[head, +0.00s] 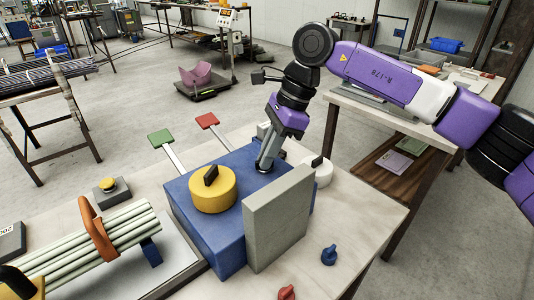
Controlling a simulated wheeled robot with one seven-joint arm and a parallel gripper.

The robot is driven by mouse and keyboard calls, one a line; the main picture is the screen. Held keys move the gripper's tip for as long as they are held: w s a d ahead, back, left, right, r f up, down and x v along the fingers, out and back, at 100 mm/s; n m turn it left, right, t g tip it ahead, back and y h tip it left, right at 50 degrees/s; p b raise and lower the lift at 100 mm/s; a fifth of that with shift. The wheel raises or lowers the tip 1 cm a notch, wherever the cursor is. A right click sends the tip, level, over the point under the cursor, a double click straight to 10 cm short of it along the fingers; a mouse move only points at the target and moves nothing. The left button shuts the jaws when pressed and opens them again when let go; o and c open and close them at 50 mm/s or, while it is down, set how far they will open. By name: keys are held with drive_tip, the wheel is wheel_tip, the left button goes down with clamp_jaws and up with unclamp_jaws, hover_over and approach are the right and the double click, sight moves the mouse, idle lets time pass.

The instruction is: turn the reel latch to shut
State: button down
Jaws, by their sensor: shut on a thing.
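A blue box-shaped machine (215,250) stands on the table. A yellow disc (228,192) with a black bar handle (211,175) sits on its top. A white round part (323,177) with a black knob (317,161) shows at its right side, partly behind a grey upright panel (277,222). My gripper (265,164) points down at the back of the blue machine's top, between the yellow disc and the white part. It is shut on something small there. The held part is hidden by the fingers, so I cannot tell whether it is the reel latch.
A green paddle (161,137) and a red paddle (207,120) stick out behind the machine. Pale rods (95,250) under an orange handle (97,228) lie at left, near a yellow button (107,184). Blue (329,254) and red (287,292) knobs lie at front right.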

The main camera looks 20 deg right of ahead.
drive_tip(key=n+g, duration=0.1)
drive_tip(key=n, duration=0.1)
drive_tip(key=n+p, duration=0.1)
drive_tip(key=n, duration=0.1)
drive_tip(key=shift+w+r+n+g, duration=0.1)
drive_tip(key=shift+w+n+g, duration=0.05)
drive_tip(key=shift+n+g, duration=0.25)
idle(0.4)
drive_tip(key=c, duration=1.5)
unclamp_jaws()
drive_tip(key=shift+p+v, duration=0.55)
drive_tip(key=shift+v, duration=3.3)
